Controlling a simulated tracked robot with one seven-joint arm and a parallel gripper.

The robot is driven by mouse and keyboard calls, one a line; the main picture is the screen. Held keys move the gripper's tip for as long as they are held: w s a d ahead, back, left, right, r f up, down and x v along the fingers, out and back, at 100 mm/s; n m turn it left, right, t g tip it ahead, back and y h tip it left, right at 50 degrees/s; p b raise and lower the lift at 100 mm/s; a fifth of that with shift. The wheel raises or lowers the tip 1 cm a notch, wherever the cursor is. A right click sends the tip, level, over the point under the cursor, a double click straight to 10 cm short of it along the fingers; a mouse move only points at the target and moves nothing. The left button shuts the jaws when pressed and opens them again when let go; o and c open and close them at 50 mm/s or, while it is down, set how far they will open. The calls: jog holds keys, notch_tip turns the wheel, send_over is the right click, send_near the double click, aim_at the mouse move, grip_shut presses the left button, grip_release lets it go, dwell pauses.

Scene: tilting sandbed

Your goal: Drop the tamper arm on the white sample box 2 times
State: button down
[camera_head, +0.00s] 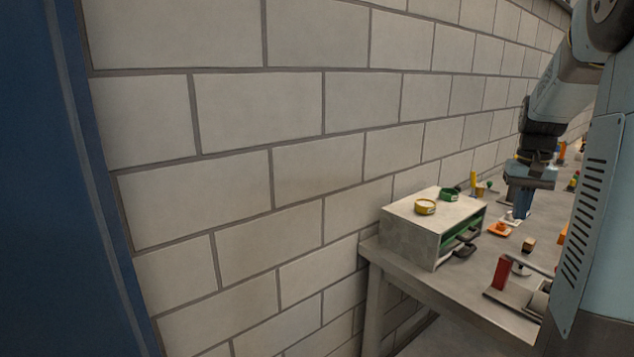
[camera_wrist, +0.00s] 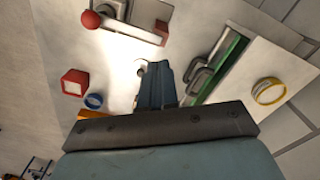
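The tamper stands near the table's front edge in the head view, with a red post (camera_head: 502,272) and a thin arm (camera_head: 532,263) reaching right from it. In the wrist view its pale arm (camera_wrist: 130,28) runs along the top between a red block (camera_wrist: 161,31) and a red ball knob (camera_wrist: 90,19). I cannot clearly make out the white sample box; the grey part by the arm (camera_wrist: 113,8) is cut off by the frame edge. My gripper (camera_head: 521,208) is above the table behind the tamper. Its blue fingers (camera_wrist: 155,68) look closed together and empty.
An orange piece (camera_head: 499,229) and a small wooden block (camera_head: 529,244) lie between. A block wall borders the left.

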notch_tip(320, 180, up, 8)
dwell(1.0)
jog(key=shift+a, duration=0.1)
jog(key=s+a+f+n+t, duration=0.2)
jog(key=s+a, duration=0.8)
jog(key=a, duration=0.1)
jog(key=s+a+f+n+t, duration=0.2)
jog(key=s+a+t, duration=0.1)
jog(key=s+a, duration=0.7)
jog(key=shift+s+a+t, duration=0.3)
jog(key=shift+s+a, duration=0.05)
jog(key=shift+a, duration=0.5)
